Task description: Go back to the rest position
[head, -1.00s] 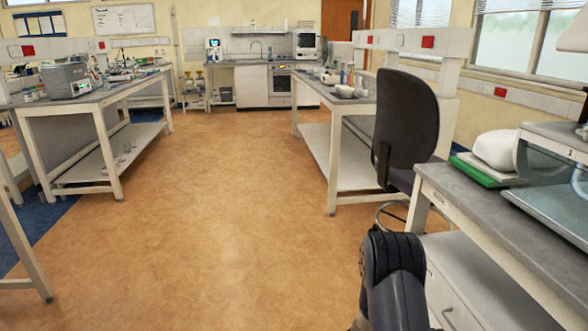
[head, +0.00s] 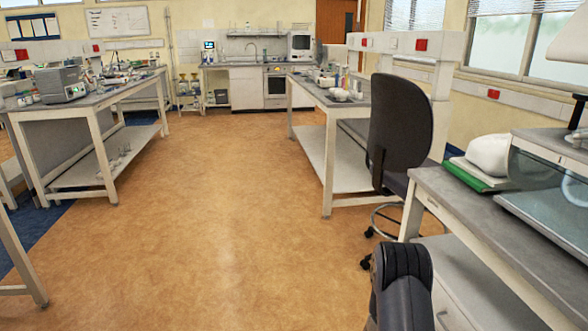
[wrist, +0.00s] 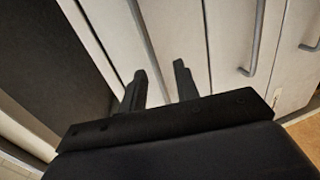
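In the wrist view my gripper (wrist: 160,85) shows its two dark fingers standing apart with nothing between them. Pale cabinet fronts with grey bar handles (wrist: 254,45) lie beyond the fingertips. In the head view a dark part of my arm shows at the bottom, right of centre, in front of the right-hand bench (head: 452,205). The fingers are not visible in the head view.
A dark office chair (head: 401,122) stands between the near right bench and the middle bench (head: 328,160). A long bench (head: 97,112) stands at the left. The brown floor (head: 210,220) between them is clear. A sink counter with an oven (head: 277,87) is at the back.

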